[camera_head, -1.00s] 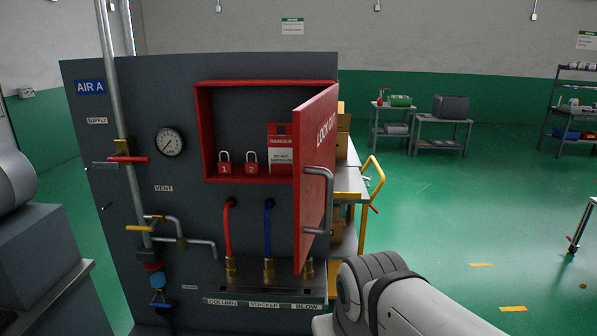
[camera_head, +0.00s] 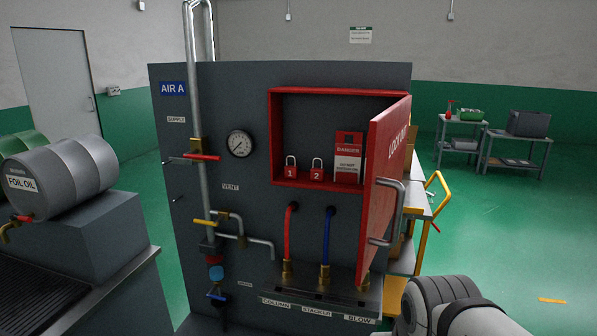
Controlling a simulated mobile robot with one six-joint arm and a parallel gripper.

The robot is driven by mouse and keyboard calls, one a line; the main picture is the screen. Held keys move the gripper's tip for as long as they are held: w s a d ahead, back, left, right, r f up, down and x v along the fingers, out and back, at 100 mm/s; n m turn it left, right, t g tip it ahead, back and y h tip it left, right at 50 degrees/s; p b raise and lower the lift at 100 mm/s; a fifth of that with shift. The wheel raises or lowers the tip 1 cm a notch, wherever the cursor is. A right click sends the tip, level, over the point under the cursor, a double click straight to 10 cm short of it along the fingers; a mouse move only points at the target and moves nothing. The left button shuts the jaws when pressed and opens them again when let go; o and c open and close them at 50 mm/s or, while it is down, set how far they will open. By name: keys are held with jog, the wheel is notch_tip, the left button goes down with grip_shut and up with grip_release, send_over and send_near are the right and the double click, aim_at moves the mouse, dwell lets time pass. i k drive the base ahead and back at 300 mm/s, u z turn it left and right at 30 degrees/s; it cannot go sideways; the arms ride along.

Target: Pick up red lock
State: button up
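Two small red padlocks with silver shackles, red lock 1 (camera_head: 290,172) and red lock 2 (camera_head: 317,173), stand upright side by side in a red-framed lockout box (camera_head: 342,93) on the dark panel. A red and white danger tag (camera_head: 348,157) is right of them in the box. The box's red door (camera_head: 386,170), marked LOCK OUT, is swung open to the right. Part of my arm shows at the lower right, apart from the locks. My gripper is not in view.
Red and blue hoses (camera_head: 326,237) run down below the box to brass fittings. A pipe with a red-handled valve (camera_head: 201,157) and a gauge (camera_head: 240,144) are left of it. Green floor (camera_head: 490,230) is open at the right.

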aim_at(290, 172)
jog(key=z, duration=1.3)
jog(key=k, duration=1.45)
jog(key=u, duration=0.65)
jog(key=i, duration=1)
jog(key=u, duration=0.05)
